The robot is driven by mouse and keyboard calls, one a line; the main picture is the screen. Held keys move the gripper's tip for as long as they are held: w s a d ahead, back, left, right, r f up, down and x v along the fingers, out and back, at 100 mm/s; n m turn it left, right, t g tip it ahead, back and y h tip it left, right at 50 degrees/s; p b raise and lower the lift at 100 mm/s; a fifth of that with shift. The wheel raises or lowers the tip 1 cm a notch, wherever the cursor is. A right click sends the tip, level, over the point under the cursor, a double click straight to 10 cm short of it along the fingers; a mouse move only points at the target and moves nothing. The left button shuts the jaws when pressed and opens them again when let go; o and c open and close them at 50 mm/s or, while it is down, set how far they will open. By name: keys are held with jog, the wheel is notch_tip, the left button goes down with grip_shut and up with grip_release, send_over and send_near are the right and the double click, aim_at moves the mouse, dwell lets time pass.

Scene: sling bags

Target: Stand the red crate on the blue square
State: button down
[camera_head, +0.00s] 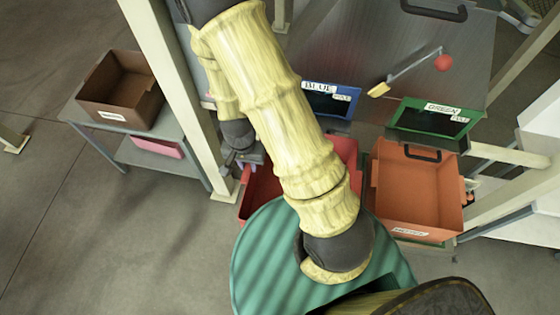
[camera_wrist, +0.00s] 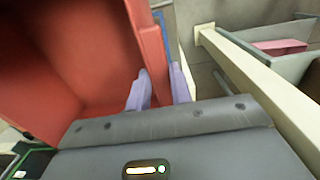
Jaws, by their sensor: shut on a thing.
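The red crate (camera_head: 262,190) is low in the middle of the head view, with much of it hidden behind my arm. In the wrist view its open inside (camera_wrist: 85,50) fills the left. My gripper (camera_head: 243,170) is at the crate's left rim. In the wrist view, my gripper (camera_wrist: 158,88) has one pale finger on each side of the crate's wall and is shut on it. A blue-edged dark panel (camera_head: 330,103) labelled BLUE lies just beyond the crate, partly hidden by my arm. I cannot tell whether the crate touches what is below it.
An orange crate (camera_head: 418,190) stands right of the red one. Beyond it is a green-edged panel (camera_head: 428,122). A red ball (camera_head: 443,63) and a pale stick are on the grey surface. A post (camera_head: 180,90) rises at left, near a side table with a brown box (camera_head: 120,90).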

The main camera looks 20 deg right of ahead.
aim_at(252, 182)
notch_tip(252, 182, down, 13)
jog(key=b, duration=1.1)
jog(key=w+d+p, duration=0.1)
jog(key=w+d, duration=0.4)
jog(key=w, duration=0.2)
jog(key=shift+w+r, duration=0.25)
jog(key=shift+w, duration=0.05)
jog(key=shift+d, duration=0.1)
jog(key=shift+w+d+f+b, duration=0.3)
jog(key=shift+w+d, duration=0.25)
jog(key=shift+w, duration=0.25)
jog(key=shift+w+d+f+b, duration=0.2)
jog(key=shift+w+d+f, duration=0.15)
jog(key=shift+w+d, duration=0.3)
jog(key=shift+w+a, duration=0.1)
jog(key=c, duration=1.3)
grip_release()
jog(key=shift+o, duration=0.2)
